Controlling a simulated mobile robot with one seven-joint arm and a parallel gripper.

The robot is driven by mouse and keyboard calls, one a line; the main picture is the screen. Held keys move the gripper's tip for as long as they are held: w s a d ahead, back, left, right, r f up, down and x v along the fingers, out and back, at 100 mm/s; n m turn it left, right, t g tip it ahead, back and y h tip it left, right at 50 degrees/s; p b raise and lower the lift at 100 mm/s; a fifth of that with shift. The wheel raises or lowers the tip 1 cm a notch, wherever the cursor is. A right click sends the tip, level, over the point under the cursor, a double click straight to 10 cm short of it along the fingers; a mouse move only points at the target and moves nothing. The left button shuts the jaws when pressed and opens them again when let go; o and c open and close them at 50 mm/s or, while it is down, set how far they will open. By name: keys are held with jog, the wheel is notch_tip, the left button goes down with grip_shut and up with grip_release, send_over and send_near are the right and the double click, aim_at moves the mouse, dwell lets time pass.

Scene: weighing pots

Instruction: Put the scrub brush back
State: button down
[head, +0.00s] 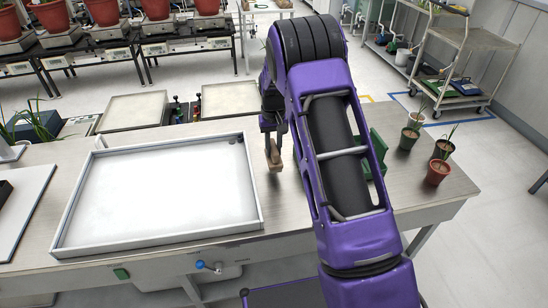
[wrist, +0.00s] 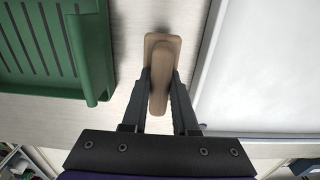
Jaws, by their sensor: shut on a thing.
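The scrub brush (head: 274,158) is a tan, wooden-looking block with a raised handle; its bristles are hidden. In the wrist view the brush (wrist: 160,60) sits between the two dark fingers of my gripper (wrist: 162,78), which is shut on its handle. In the head view my gripper (head: 271,130) points down over the bench, right of the white tray. The brush is at or just above the bench top; I cannot tell whether it touches. A green ribbed holder (wrist: 55,45) lies left of the brush in the wrist view; in the head view the holder (head: 379,150) is partly hidden by my arm.
The large white-floored tray (head: 150,244) has a raised rim close to the brush. Several small potted plants (head: 438,172) stand at the bench's right end. Bare bench (head: 285,212) lies between tray and arm. A trolley (head: 465,65) stands on the floor beyond.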

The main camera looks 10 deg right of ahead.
jog(key=shift+f, duration=1.7)
jog(key=shift+f, duration=0.2)
jog(key=c, duration=0.7)
grip_release()
jog(key=shift+r, duration=0.15)
notch_tip(320, 180, up, 12)
jog(key=shift+r, duration=0.1)
